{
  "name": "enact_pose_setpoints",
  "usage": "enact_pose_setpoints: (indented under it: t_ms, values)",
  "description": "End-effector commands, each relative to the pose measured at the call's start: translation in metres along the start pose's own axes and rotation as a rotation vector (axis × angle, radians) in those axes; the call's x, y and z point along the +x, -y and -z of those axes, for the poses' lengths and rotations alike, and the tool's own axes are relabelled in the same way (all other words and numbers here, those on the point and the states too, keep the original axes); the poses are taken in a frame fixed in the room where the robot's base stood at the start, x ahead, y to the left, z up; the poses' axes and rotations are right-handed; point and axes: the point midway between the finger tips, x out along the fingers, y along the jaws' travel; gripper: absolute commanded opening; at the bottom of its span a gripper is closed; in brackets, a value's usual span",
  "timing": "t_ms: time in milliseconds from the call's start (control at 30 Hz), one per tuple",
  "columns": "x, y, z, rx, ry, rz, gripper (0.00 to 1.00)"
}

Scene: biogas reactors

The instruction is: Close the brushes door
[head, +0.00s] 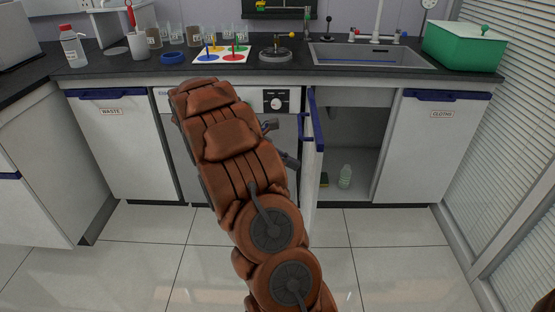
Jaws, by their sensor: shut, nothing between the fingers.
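The brushes door (311,160) stands open in the head view, seen nearly edge-on and swung out toward me from the left side of the sink cabinet. Its blue handle (305,127) is on the left-facing side. The door's label is not visible. My brown arm covers the area left of it. Dark parts of my gripper (281,144) stick out from behind the arm, just left of the door. The gripper is shut and empty; most of it is hidden. I cannot tell whether it touches the door.
The open cabinet (352,140) holds a bottle (345,177) and a sponge (324,180). The waste door (128,145) and cloths door (430,150) are closed. A dishwasher (277,101) stands behind my arm. The tiled floor right of the door is clear.

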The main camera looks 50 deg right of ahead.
Motion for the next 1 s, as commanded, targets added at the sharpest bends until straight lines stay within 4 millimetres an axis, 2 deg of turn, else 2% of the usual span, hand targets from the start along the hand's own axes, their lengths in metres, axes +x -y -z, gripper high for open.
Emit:
enact_pose_setpoints:
  t_ms: [100,300,1000]
  values:
    - [0.018,0.001,-0.005,0.000,-0.001,0.002,0.00]
    - [0.035,0.001,-0.015,0.000,-0.001,0.002,0.00]
    - [0.041,-0.001,-0.022,-0.013,0.001,-0.021,0.00]
